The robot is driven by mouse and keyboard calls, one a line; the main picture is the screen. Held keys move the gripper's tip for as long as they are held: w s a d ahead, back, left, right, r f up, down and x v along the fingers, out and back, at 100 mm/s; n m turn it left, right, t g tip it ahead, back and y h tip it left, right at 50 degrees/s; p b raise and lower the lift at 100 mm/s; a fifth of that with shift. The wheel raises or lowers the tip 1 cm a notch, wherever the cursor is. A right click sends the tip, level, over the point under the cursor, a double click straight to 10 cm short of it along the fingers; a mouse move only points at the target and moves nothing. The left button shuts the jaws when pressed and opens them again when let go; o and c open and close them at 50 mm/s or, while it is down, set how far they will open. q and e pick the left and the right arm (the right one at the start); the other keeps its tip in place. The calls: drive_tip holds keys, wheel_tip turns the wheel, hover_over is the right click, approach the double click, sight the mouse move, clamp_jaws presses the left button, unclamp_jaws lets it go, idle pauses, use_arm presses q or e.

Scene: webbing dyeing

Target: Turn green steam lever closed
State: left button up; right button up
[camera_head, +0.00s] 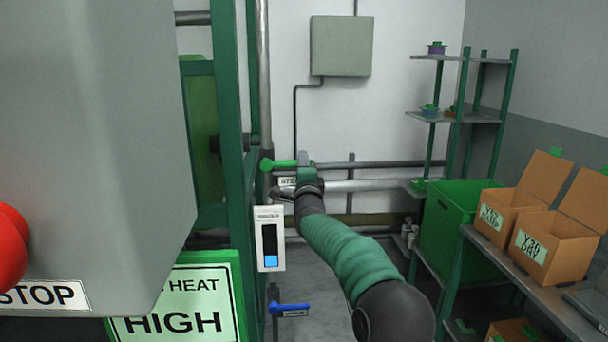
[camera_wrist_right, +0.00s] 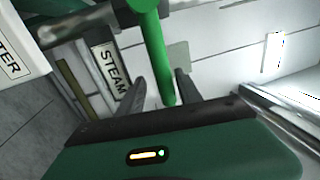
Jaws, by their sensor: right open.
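The green steam lever (camera_head: 278,164) sticks out to the left, roughly level, from its fitting on the pipes at the back wall. A white STEAM label (camera_head: 287,182) is just below it. My right arm reaches in from the bottom right, and its gripper (camera_head: 281,193) is just below the lever, partly hidden by the wrist. In the right wrist view the lever (camera_wrist_right: 155,50) runs down between the two dark fingers of the open right gripper (camera_wrist_right: 158,76). Gaps show on both sides, and no contact is visible. My left gripper is not in view.
A white gauge panel (camera_head: 269,240) hangs close left of my right forearm. A blue lever (camera_head: 289,308) is lower down. A green frame post (camera_head: 232,130) and grey cabinet (camera_head: 90,120) fill the left. Shelves, a green bin (camera_head: 455,225) and cardboard boxes (camera_head: 545,240) stand right.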

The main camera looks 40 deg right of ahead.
drive_tip(key=b+v, duration=0.3)
drive_tip(key=v, duration=1.3)
drive_tip(key=shift+s+a+f, duration=0.2)
drive_tip(key=shift+s, duration=0.05)
